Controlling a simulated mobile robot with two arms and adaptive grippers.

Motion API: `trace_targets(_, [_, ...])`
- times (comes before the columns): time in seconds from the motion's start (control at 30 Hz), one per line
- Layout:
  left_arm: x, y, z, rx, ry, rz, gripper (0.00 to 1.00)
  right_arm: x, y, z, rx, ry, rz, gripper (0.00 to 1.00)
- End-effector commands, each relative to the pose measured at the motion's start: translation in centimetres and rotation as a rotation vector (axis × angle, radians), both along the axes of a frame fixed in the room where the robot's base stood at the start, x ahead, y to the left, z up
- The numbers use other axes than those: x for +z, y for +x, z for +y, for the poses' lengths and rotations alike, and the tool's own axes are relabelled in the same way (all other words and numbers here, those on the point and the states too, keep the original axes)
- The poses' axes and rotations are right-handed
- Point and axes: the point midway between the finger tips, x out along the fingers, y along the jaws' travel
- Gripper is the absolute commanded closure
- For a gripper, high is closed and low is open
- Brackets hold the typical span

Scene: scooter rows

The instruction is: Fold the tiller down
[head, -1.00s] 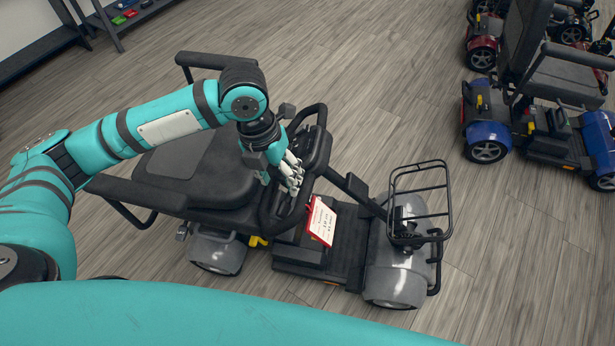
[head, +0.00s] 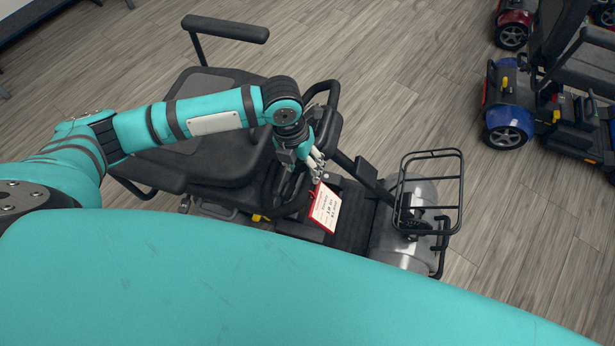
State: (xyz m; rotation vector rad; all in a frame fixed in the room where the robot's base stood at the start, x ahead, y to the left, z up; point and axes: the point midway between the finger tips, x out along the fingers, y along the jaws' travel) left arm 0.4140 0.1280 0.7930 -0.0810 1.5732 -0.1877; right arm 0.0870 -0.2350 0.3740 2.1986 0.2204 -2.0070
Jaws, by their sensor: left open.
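The grey scooter stands in the middle of the head view, its black seat (head: 215,145) at left and its front wheels at right. Its tiller (head: 367,173) leans back from the front toward the seat, with the black looped handle (head: 331,88) close to the seat's front. My left gripper (head: 316,168) is open at the tiller head, on the side facing the front basket. Its fingers point down just above a red-edged card (head: 324,208). I cannot tell whether they touch the tiller. My arm hides part of the tiller head and seat. My right gripper is not in view.
A wire basket (head: 430,192) stands at the scooter's front. A blue scooter (head: 508,119) and a red one (head: 512,30) stand at right. The wood floor between them is clear.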

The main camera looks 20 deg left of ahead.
Motion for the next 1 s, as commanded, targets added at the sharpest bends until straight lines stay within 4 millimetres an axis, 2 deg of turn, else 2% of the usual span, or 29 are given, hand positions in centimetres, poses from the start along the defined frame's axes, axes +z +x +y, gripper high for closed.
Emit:
trace_targets(0.1, [-2.4,-0.1,-0.4,0.000,0.000,0.003,0.48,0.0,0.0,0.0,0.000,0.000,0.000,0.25])
trace_targets(0.3, [-5.1,-0.1,-0.9,0.000,0.000,0.002,0.48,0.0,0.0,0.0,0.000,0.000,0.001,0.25])
trace_targets(0.5, [-6.1,-0.1,-1.0,0.000,0.000,0.000,0.48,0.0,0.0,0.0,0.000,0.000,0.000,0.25])
trace_targets(0.73, [-6.1,-0.1,-1.0,-0.001,0.000,0.000,0.48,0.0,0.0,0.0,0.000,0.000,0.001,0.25])
trace_targets(1.0, [-6.0,-0.1,-1.0,0.000,0.000,0.000,0.83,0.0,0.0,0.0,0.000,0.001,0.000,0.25])
